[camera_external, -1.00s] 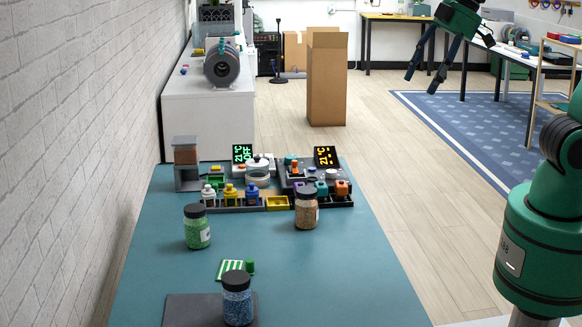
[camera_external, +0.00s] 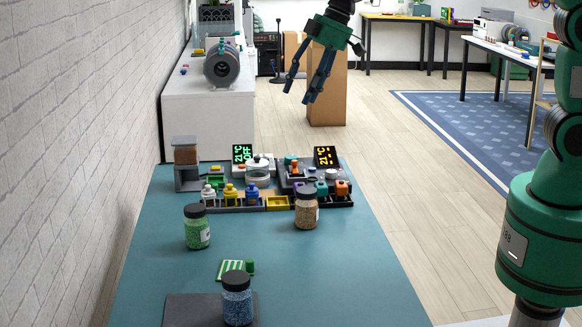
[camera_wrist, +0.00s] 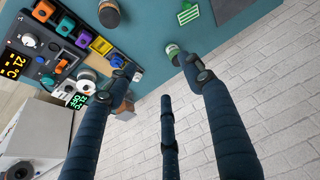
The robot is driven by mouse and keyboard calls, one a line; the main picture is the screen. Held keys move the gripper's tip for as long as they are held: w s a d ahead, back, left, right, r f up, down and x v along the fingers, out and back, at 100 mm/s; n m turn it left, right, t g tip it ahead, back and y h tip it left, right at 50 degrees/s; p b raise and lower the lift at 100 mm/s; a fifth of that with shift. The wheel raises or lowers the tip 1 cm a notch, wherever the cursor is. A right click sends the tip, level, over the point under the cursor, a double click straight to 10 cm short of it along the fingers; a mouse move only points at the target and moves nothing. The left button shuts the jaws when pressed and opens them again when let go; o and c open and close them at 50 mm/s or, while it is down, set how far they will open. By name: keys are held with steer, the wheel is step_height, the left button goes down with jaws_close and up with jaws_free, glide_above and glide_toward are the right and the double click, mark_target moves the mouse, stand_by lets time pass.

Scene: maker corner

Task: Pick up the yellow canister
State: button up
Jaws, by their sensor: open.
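The yellow canister (camera_external: 230,193) is a small stubby bottle standing in a dark rack (camera_external: 238,207) at the far part of the teal table, between a white canister (camera_external: 209,193) and a blue canister (camera_external: 253,191). My gripper (camera_external: 298,94) hangs high in the air above and to the right of the rack, apart from everything, with its dark blue fingers spread and empty. In the wrist view my open gripper (camera_wrist: 155,80) points down over the table's edge and wall. There, the left finger covers part of the rack, and I cannot make out the yellow canister.
A green-filled jar (camera_external: 197,228), an orange-filled jar (camera_external: 306,210) and a blue-filled jar (camera_external: 237,300) stand on the teal table (camera_external: 330,270). A yellow tray (camera_external: 277,203) sits right of the canisters. Lit displays (camera_external: 325,157) rise behind. A brick wall (camera_external: 80,130) borders the left.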

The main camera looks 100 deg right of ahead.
steer(key=w+d+f+p, duration=0.1)
steer(key=w+d+f, duration=0.5)
steer(key=d+f, duration=0.4)
steer(key=w+d+f+p, duration=0.2)
steer(key=w+d+f, duration=0.5)
steer(key=d+f, duration=0.3)
steer(key=shift+w+d+f, duration=0.2)
steer(key=shift+d+f, duration=0.1)
steer(key=shift+f, duration=0.6)
steer(key=b, duration=0.1)
glide_above(232, 189)
steer(key=s+d, duration=0.1)
steer(key=s, duration=0.1)
steer(key=f, duration=0.7)
steer(key=shift+s+d, duration=0.1)
steer(key=shift+s, duration=0.1)
steer(key=shift+w+f, duration=0.2)
steer(key=shift+f, duration=0.25)
steer(key=shift+f, duration=0.1)
steer(key=shift+b+x, duration=0.8)
steer(key=shift+x, duration=1.7)
